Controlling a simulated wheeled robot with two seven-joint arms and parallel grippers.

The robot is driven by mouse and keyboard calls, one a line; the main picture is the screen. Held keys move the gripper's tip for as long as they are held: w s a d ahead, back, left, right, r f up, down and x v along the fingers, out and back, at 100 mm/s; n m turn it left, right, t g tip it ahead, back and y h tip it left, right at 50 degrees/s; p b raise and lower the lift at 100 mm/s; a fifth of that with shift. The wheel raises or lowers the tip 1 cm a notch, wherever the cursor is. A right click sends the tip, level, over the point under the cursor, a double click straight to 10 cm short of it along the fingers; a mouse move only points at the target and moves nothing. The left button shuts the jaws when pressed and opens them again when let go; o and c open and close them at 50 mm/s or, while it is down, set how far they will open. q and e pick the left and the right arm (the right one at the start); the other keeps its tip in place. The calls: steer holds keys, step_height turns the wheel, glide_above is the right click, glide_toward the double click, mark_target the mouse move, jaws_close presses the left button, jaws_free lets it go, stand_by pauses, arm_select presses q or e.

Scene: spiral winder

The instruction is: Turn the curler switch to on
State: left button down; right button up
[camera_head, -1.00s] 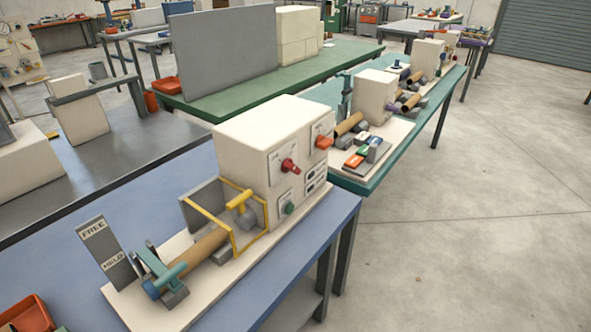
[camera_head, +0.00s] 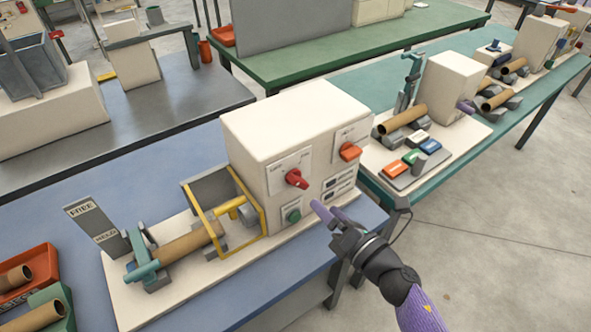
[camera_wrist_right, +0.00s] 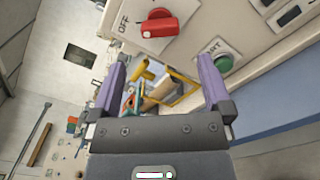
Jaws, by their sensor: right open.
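The spiral winder (camera_head: 290,120) is a cream box on a white base on the blue bench. Its front panel carries a red rotary knob (camera_head: 296,179) at left, a second orange-red knob (camera_head: 350,152) at right and a green button (camera_head: 293,215) below. In the right wrist view a red knob (camera_wrist_right: 160,24) sits beside the word OFF, with the green start button (camera_wrist_right: 223,62) to the right. My right gripper (camera_head: 322,214) is open and empty, just in front of the panel, below and right of the left red knob. Its purple fingers (camera_wrist_right: 160,75) are spread apart. My left gripper is not in view.
A yellow guard frame (camera_head: 224,235) stands left of the panel, around the end of a brown tube (camera_head: 190,242). A FREE/HOLD plate (camera_head: 96,222) stands at the base's left end. Another machine (camera_head: 452,88) stands on the teal bench to the right.

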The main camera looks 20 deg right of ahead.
mark_target(302, 187)
steer(key=x, duration=0.7)
steer(key=shift+w+a+f, duration=0.1)
steer(key=shift+a+f, duration=0.05)
steer(key=shift+w+a, duration=0.25)
steer(key=shift+w, duration=0.25)
steer(key=shift+c, duration=0.3)
steer(key=c, duration=1.1)
steer(key=shift+m, duration=1.6)
steer(key=m+p, duration=0.2)
steer(key=m, duration=0.7)
steer(key=shift+p, duration=0.3)
steer(key=m, duration=0.2)
steer(key=shift+m, duration=0.4)
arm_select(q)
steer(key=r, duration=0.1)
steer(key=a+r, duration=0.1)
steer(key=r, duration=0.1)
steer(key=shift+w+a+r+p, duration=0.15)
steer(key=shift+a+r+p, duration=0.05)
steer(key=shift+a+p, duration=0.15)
arm_select(e)
steer(key=shift+m, duration=0.5)
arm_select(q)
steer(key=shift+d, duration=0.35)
arm_select(e)
steer(key=shift+f, duration=0.1)
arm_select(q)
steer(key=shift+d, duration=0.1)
